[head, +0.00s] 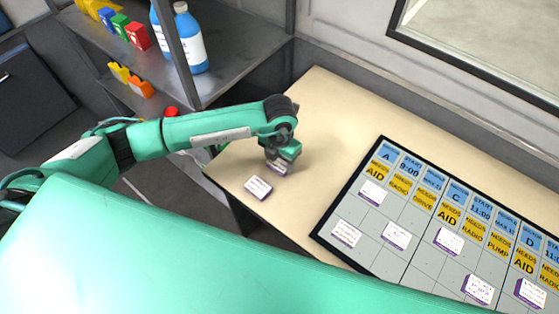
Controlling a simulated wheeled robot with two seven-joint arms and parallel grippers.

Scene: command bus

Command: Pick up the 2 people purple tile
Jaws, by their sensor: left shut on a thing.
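My left gripper (277,166) points down over the left part of the wooden desk. It is shut on a small purple-edged tile (276,168), mostly hidden beneath the fingers. Another white-topped tile with a purple edge (258,187) lies on the desk just in front and to the left of the gripper. The print on both tiles is too small to read, so I cannot tell which one says 2 people. My right gripper is not in view.
A dark-framed board (400,257) with blue and yellow labels lies on the right of the desk (318,130), with several white purple-edged tiles on it. A shelf (215,85) with blue bottles (190,40) and coloured blocks stands at the back left. Bare desk lies between gripper and board.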

